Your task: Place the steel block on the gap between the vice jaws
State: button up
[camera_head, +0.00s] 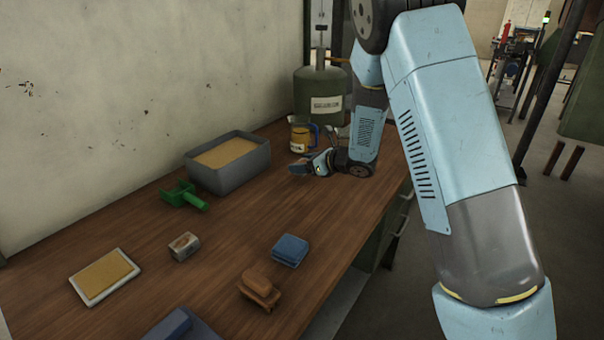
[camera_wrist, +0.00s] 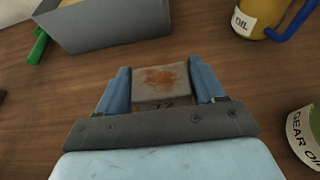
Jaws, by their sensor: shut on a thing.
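The steel block (camera_wrist: 162,80) is grey with a rust-brown patch on its top face and a dark marking near its lower edge. It sits between the two blue fingers of my gripper (camera_wrist: 160,72), which is shut on it. In the head view my gripper (camera_head: 300,168) is low over the far part of the bench, and the block is hard to make out there. I cannot tell whether the block touches the bench. I cannot make out vice jaws for sure in either view.
A grey bin (camera_head: 230,178) of tan material stands left of my gripper, with a green tool (camera_head: 182,195) before it. An oil jug (camera_head: 300,136) stands behind. Another rust-marked block (camera_head: 184,247), a blue pad (camera_head: 290,250) and a brown piece (camera_head: 260,288) lie nearer. Mid-bench is clear.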

jog(key=shift+w+f, duration=0.35)
jog(key=shift+f, duration=1.55)
jog(key=o, duration=1.6)
jog(key=v, duration=1.2)
